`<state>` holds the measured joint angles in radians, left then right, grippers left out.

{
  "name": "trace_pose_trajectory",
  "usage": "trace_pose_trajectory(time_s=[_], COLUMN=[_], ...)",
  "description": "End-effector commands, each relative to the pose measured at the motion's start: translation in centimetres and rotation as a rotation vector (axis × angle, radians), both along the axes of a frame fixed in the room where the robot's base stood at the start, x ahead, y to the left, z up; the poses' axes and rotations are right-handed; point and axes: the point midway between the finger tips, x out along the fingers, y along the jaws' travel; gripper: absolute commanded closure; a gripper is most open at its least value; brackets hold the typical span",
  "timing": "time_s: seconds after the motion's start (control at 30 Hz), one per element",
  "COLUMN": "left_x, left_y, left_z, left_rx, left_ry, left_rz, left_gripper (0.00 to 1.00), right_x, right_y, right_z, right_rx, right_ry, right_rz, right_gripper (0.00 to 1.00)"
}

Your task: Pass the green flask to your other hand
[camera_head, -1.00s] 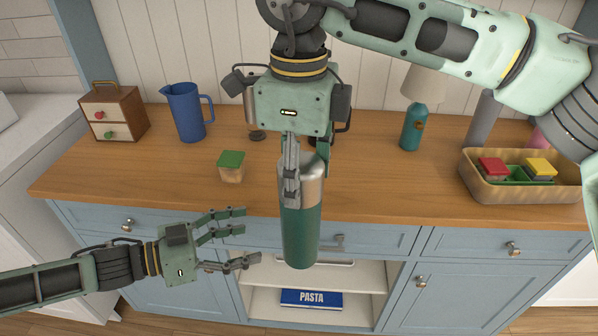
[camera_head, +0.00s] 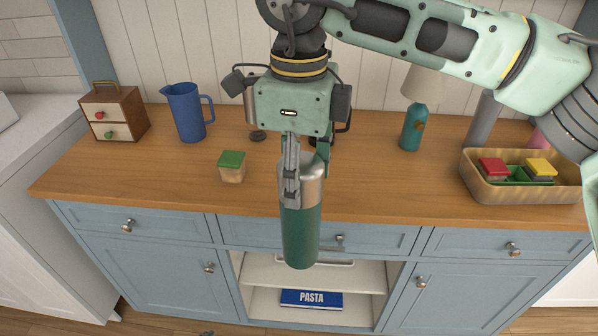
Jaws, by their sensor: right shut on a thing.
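The green flask (camera_head: 300,236) has a dark green body and a silver upper part. It hangs upright in front of the counter's front edge, above the open shelf. My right gripper (camera_head: 304,190) points down from above and is shut on the flask's silver upper part, its fingers at the sides. A small grey-green tip at the bottom edge of the picture looks like part of my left gripper (camera_head: 207,333). The rest of that gripper and its arm are out of the picture, so its fingers cannot be judged.
On the wooden counter (camera_head: 370,190) stand a small drawer box (camera_head: 113,112), a blue jug (camera_head: 186,112), a green-topped block (camera_head: 231,166), a teal lamp (camera_head: 411,130) and a wooden tray (camera_head: 520,190) with coloured blocks. A blue PASTA box (camera_head: 311,298) lies on the open shelf below.

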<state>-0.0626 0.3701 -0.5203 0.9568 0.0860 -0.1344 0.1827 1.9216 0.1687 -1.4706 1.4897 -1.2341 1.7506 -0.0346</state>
Motion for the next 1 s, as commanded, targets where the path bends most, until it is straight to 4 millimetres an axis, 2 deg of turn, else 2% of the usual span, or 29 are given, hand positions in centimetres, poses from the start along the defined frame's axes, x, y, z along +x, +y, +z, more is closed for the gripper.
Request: trace_pose_trajectory(time_s=[0.03,0.2,0.4,0.53,0.6,0.73,0.83,1.0], left_x=[-2.7,-10.7,-20.7,-25.8,-27.9,-30.5,-31.3,-31.4], left_y=[0.0,-0.1,-1.2,-2.1,-2.7,-3.2,-3.4,-3.4], left_z=[-1.8,-6.1,-9.7,-10.8,-11.2,-11.6,-11.6,-11.7], left_rx=[0.005,0.030,0.044,0.046,0.045,0.045,0.045,0.045], left_ry=[0.049,0.194,0.361,0.447,0.482,0.525,0.537,0.540], left_rz=[0.025,0.082,0.131,0.152,0.158,0.165,0.167,0.168], left_gripper=[0.28,0.28,0.28,0.28,0.28,0.28,0.28,0.28], right_x=[0.0,0.0,0.0,0.0,0.0,0.0,0.0,0.0], right_y=[0.0,0.0,0.0,0.0,0.0,0.0,0.0,0.0], right_z=[0.1,0.1,0.1,0.1,0.1,0.1,0.1,0.1], right_rx=[0.001,0.001,0.001,0.001,0.001,0.001,0.001,0.001], right_ry=[-0.001,-0.001,-0.001,-0.001,-0.001,-0.001,-0.001,-0.001], right_rz=[0.000,0.000,0.000,0.000,0.000,0.000,0.000,0.000], right_gripper=[0.88,0.88,0.88,0.88,0.88,0.88,0.88,0.88])
